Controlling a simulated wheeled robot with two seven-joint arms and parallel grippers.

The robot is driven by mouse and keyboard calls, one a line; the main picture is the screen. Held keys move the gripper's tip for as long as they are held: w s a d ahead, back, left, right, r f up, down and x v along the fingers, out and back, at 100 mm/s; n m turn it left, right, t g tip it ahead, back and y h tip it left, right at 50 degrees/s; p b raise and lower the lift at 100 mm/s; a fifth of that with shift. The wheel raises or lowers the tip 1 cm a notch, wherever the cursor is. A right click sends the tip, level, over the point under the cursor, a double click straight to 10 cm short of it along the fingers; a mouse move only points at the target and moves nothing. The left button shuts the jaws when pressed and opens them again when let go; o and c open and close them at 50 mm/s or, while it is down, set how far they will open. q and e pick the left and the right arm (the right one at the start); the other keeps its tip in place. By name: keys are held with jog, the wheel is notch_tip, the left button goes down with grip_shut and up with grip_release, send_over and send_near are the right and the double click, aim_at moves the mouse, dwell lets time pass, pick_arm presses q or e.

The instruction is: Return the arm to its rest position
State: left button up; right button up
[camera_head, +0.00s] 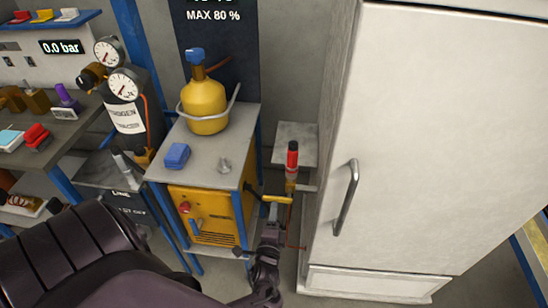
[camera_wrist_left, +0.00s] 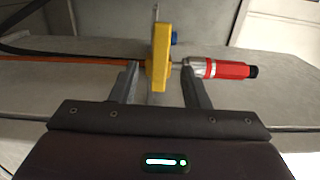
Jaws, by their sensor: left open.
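My left arm comes in from the bottom left of the head view, and its gripper (camera_head: 268,225) is low in front of the gap between the yellow machine and the white cabinet. In the left wrist view the gripper (camera_wrist_left: 162,82) is open, one finger on each side of a yellow fitting (camera_wrist_left: 160,55). I cannot tell whether a finger touches it. A red-and-silver tool (camera_wrist_left: 225,69) lies in line with the fitting, and an orange hose (camera_wrist_left: 75,60) runs off the other side. In the head view the red tool (camera_head: 292,158) stands upright above the yellow fitting (camera_head: 277,199). My right gripper is not in view.
A white cabinet (camera_head: 425,130) with a grey handle (camera_head: 345,197) is close on the right. The yellow machine (camera_head: 215,215) and its grey top (camera_head: 200,148), bearing a yellow cylinder (camera_head: 204,100), stand left. A grey shelf (camera_head: 297,135) is behind.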

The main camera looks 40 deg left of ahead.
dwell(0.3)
pick_arm(q)
jog(key=s+d+f+n+g+h, duration=0.2)
jog(key=s+f+g+h, duration=0.15)
jog(key=s+f, duration=0.6)
jog(key=s+d+f+n+g+h, duration=0.2)
jog(key=s+f+g+h, duration=0.15)
jog(key=f, duration=1.05)
jog(key=s+d+f+n+g+h, duration=0.1)
jog(key=s+d+f+g, duration=0.1)
jog(key=s, duration=0.5)
jog(key=s+d+f+n+g, duration=0.2)
jog(key=s+f, duration=0.2)
jog(key=s, duration=0.4)
jog(key=s+d+f+n+g+h, duration=0.1)
jog(key=s+d+f+n+g, duration=0.1)
jog(key=s, duration=0.5)
notch_tip(320, 180, down, 2)
jog(key=shift+s+f+g+h, duration=0.15)
jog(key=shift+g+h, duration=0.15)
jog(key=shift+g, duration=0.3)
jog(key=shift+c, duration=0.4)
